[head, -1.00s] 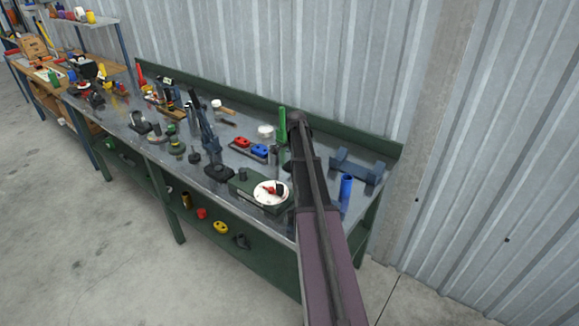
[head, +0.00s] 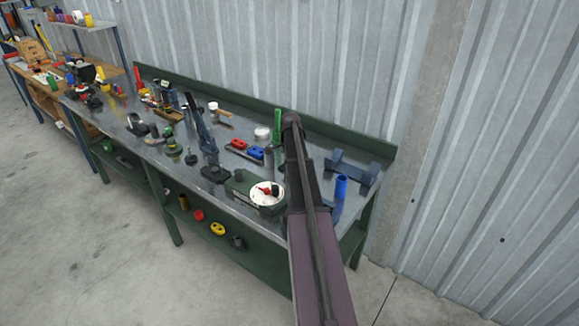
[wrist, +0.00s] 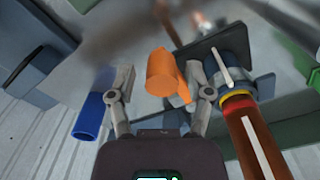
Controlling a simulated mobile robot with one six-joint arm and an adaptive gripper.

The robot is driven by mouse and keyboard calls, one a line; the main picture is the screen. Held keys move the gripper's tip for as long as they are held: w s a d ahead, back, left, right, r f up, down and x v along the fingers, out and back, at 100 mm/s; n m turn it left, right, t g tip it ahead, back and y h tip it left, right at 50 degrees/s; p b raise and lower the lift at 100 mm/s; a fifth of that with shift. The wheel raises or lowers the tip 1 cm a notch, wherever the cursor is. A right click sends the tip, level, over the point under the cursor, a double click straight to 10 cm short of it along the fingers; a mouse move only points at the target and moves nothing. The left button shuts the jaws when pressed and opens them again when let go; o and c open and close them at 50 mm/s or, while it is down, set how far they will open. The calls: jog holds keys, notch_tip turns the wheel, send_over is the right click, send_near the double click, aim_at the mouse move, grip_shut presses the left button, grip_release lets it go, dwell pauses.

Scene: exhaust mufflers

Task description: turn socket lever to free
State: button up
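My gripper (wrist: 162,84) shows in the wrist view with its two grey fingers apart. An orange piece (wrist: 160,70), a short cylinder with a tab on its right, shows between the fingertips; I cannot tell whether either finger touches it. To its right, a dark plate with a blue-grey collar (wrist: 228,74) carries a thin white lever (wrist: 219,57). A brown bar (wrist: 255,145) with red and yellow rings runs down from the collar. I cannot tell for certain which part is the socket lever. In the head view my arm hides the gripper and the spot in front of it.
A blue tube (wrist: 90,117) stands left of my gripper; it also shows in the head view (head: 341,187). A dark blue cradle (head: 353,168) lies at the bench's right end. A white dial with a red piece (head: 264,199) sits left of my arm. The metal wall stands behind.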

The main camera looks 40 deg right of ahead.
jog(key=shift+d, duration=0.1)
dwell(0.3)
jog(key=shift+w, duration=0.1)
jog(key=shift+a, duration=0.2)
jog(key=a+n, duration=0.2)
jog(key=a, duration=0.3)
jog(key=a+n, duration=0.2)
jog(key=a, duration=0.4)
jog(key=a+n, duration=0.2)
jog(key=a, duration=0.3)
jog(key=shift+a, duration=0.25)
jog(key=s+a+n, duration=0.5)
jog(key=a, duration=0.5)
jog(key=s+a+n, duration=0.5)
jog(key=a, duration=0.5)
jog(key=s+a+n, duration=0.5)
jog(key=a, duration=0.5)
jog(key=shift+s+a, duration=0.4)
